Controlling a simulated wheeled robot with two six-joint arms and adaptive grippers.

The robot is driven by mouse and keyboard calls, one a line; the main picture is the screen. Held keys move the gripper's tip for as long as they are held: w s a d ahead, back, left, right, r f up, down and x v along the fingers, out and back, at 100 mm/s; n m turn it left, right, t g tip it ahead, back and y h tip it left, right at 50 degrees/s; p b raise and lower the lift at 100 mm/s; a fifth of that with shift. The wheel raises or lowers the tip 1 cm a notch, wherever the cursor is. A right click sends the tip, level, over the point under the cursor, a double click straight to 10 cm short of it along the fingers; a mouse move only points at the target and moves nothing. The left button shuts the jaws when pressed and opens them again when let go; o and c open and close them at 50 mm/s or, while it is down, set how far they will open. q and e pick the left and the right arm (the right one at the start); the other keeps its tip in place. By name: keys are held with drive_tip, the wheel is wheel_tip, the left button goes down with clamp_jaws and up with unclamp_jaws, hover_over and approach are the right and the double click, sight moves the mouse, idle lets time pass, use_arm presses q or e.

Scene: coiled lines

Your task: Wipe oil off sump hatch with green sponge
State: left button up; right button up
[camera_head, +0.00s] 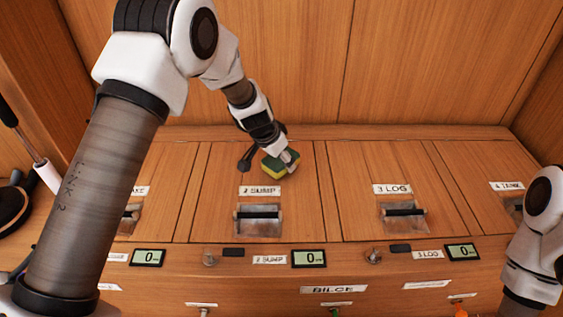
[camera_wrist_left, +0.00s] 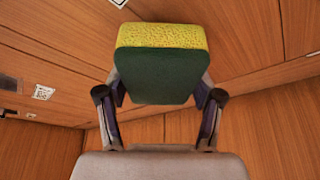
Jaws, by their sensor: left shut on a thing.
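The sponge (camera_head: 278,166), green with a yellow layer, is in my left gripper (camera_head: 290,158) over the upper part of the sump hatch (camera_head: 230,212). The left wrist view shows the sponge (camera_wrist_left: 160,75) clamped between both fingers of my left gripper (camera_wrist_left: 158,95). I cannot tell whether the sponge touches the hatch. The hatch is a wooden panel labelled "2 SUMP" with a recessed metal handle (camera_head: 258,219). No oil is clearly visible on it; the arm and sponge hide part of its upper area. My right arm shows at the right edge, but its gripper is out of view.
The log hatch (camera_head: 395,160) lies to the right, with its own recessed handle (camera_head: 404,214). Small displays (camera_head: 309,258), knobs and labels line the front below. A wooden wall (camera_head: 400,60) rises behind the hatches. A white-handled tool (camera_head: 46,174) stands at the far left.

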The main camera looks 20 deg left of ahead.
use_arm(q)
drive_tip(key=shift+r+p, duration=2.25)
drive_tip(key=shift+r, duration=0.55)
use_arm(e)
drive_tip(key=r, duration=0.2)
drive_tip(key=s+r, duration=0.1)
drive_tip(key=r, duration=0.2)
drive_tip(key=shift+r, duration=0.1)
